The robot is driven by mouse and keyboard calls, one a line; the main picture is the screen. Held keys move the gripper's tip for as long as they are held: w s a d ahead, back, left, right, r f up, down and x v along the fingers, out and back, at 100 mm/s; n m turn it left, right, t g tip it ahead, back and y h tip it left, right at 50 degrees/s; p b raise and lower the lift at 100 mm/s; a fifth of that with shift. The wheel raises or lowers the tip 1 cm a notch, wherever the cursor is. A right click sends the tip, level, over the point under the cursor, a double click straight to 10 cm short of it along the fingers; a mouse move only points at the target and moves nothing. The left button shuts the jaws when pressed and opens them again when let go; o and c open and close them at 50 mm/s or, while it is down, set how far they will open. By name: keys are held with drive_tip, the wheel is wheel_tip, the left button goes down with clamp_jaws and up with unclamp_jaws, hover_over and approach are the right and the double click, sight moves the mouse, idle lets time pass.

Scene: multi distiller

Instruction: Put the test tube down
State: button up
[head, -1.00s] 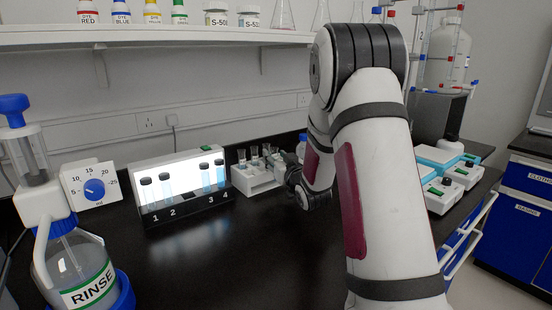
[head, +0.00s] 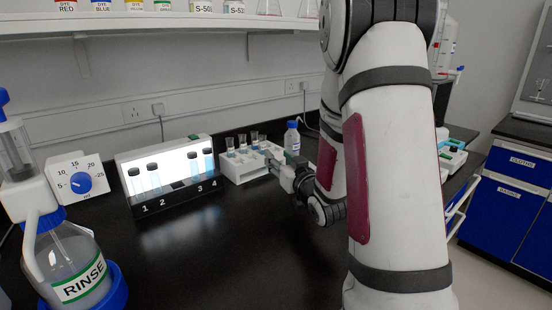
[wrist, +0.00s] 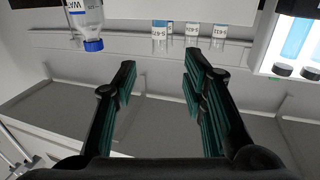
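My gripper (wrist: 160,64) is open, with nothing between its fingers in the wrist view. In the head view my gripper (head: 280,170) is at the right end of the white rack (head: 238,174), where its fingertips are hard to make out. Several small tubes (head: 243,144) stand upright in that rack. Their labels show beyond the fingertips in the wrist view (wrist: 191,36), which looks upside down. More tubes with dark caps stand in the lit stand (head: 170,200) numbered 1 to 4, some holding blue liquid. A gap shows between positions 2 and 3.
A blue-capped bottle (head: 292,138) stands just behind the rack, close to my gripper. The rinse bottle (head: 82,277) and a dial unit (head: 80,183) are at the left. A shelf (head: 150,24) runs above. The black bench (head: 220,255) is clear in front.

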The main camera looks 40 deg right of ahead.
drive_tip(key=shift+s, duration=0.2)
drive_tip(key=shift+a, duration=0.15)
drive_tip(key=s+a+r+g+y, duration=0.1)
drive_tip(key=s+a+g, duration=0.75)
drive_tip(key=a, duration=0.25)
drive_tip(key=s+a+n+g+y, duration=0.1)
drive_tip(key=s+a+g, duration=0.3)
drive_tip(key=s, duration=1)
drive_tip(key=s+a+n+g+y, duration=0.1)
drive_tip(key=s+a+g, duration=0.3)
drive_tip(key=s+a, duration=0.5)
drive_tip(key=s, duration=0.5)
drive_tip(key=shift+s+r+y, duration=0.35)
drive_tip(key=shift+y, duration=0.05)
drive_tip(key=shift+a, duration=0.1)
